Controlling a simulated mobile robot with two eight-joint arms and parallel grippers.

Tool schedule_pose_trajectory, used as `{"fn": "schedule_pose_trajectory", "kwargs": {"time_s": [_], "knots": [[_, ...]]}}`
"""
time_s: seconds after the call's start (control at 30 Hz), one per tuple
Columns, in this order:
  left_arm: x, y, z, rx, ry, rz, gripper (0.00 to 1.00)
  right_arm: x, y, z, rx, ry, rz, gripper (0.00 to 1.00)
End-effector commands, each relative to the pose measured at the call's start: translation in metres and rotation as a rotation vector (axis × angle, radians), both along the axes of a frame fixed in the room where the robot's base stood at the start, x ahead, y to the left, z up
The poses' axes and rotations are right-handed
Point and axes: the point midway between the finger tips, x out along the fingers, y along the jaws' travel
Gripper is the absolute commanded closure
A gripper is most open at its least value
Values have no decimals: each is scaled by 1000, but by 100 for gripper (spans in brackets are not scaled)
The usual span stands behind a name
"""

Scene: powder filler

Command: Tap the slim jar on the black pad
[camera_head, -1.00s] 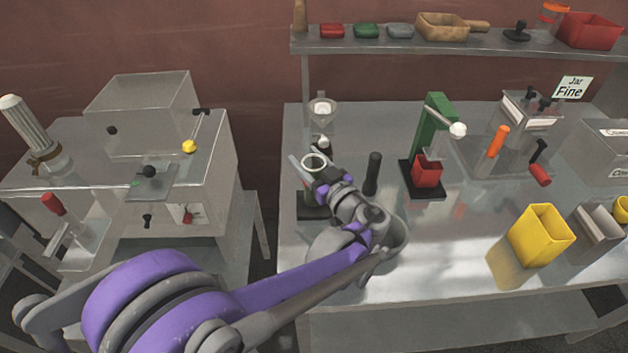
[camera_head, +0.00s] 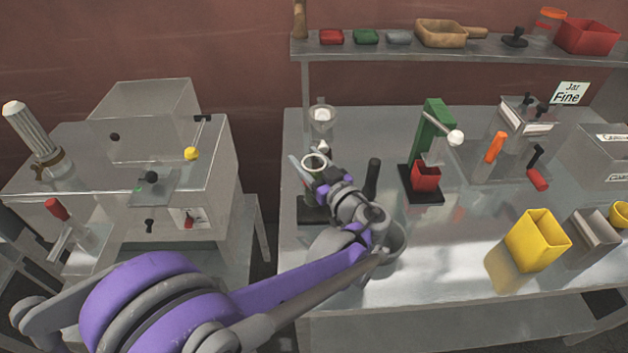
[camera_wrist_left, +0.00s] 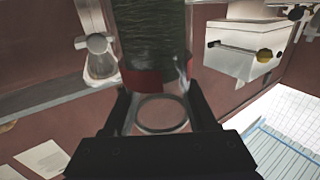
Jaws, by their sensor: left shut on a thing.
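The slim jar (camera_head: 314,163) is clear, with a pale open rim and dark green contents. My left gripper (camera_head: 325,182) is shut on it and holds it roughly upright over the black pad (camera_head: 309,215). Whether its base touches the pad is hidden by the gripper and arm. In the left wrist view the jar (camera_wrist_left: 152,35) shows dark green with a red band, between the black fingers of my left gripper (camera_wrist_left: 162,100). My right gripper does not show.
A funnel stand (camera_head: 322,118) is behind the jar. A black upright handle (camera_head: 373,178) is close on its right, then a green press (camera_head: 437,125) with a red cup (camera_head: 426,178). A yellow bin (camera_head: 537,240) stands front right.

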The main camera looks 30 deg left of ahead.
Motion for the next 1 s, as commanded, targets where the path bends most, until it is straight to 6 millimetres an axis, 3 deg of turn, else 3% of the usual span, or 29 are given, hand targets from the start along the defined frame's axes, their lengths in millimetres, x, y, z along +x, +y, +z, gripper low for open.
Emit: {"fn": "schedule_pose_trajectory", "kwargs": {"time_s": [0.37,0.9,1.0], "knots": [[0,0,-2,0,1,0,100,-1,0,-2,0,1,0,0],[-1,0,-32,1,2,0,100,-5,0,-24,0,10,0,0],[0,0,-29,0,1,0,100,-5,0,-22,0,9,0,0]]}}
